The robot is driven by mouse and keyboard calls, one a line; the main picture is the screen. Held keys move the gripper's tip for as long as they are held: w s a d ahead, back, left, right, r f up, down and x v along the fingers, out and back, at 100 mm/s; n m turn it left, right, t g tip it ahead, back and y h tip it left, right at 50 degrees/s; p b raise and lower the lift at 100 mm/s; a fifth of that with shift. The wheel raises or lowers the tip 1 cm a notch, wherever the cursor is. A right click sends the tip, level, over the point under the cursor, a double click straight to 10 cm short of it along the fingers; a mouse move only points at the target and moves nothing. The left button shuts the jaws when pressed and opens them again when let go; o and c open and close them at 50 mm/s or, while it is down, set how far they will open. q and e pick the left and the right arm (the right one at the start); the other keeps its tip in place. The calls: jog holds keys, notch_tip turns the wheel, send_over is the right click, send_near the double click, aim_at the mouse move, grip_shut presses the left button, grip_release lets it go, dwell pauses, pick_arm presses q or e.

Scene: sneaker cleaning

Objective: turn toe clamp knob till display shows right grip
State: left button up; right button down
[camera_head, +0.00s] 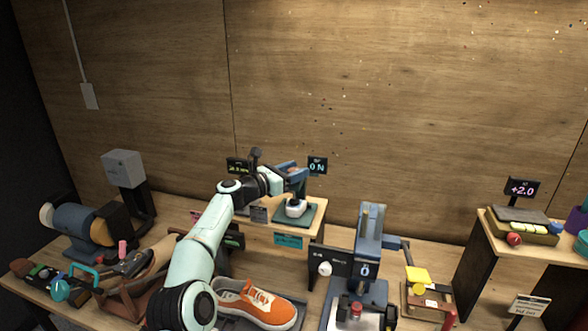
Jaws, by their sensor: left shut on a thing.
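My left arm reaches in from the bottom to the small raised stand at the centre. My left gripper (297,190) points down there, shut on a small white thing with a dark top (296,209), over a dark green plate. Whether this is the toe clamp knob I cannot tell; the fingertips are small and partly hidden. Just behind, a small display (318,166) reads "0 N". An orange sneaker (258,304) lies in front, partly behind my arm. A round white knob (325,269) sits on a dark panel to its right. My right gripper is not in view.
A blue press-like machine (370,237) stands right of the sneaker. A yellow block (418,275) is beside it. A grinder-like machine (77,226) and tools fill the left. A raised shelf (520,240) on the right has a "+2.0" display (522,190).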

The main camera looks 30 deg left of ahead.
pick_arm(q)
jog(key=shift+r+m+g+h, duration=0.15)
jog(key=shift+m+g+h, duration=0.35)
jog(key=shift+h, duration=0.4)
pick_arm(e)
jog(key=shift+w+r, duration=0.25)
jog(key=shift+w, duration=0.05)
pick_arm(q)
jog(key=o, duration=0.9)
jog(key=shift+o, duration=0.2)
jog(key=shift+w, duration=0.1)
jog(key=shift+s+a+f, duration=0.25)
jog(key=shift+s+a, duration=0.05)
jog(key=shift+s, duration=0.25)
jog(key=b+v, duration=0.4)
jog(key=v, duration=0.8)
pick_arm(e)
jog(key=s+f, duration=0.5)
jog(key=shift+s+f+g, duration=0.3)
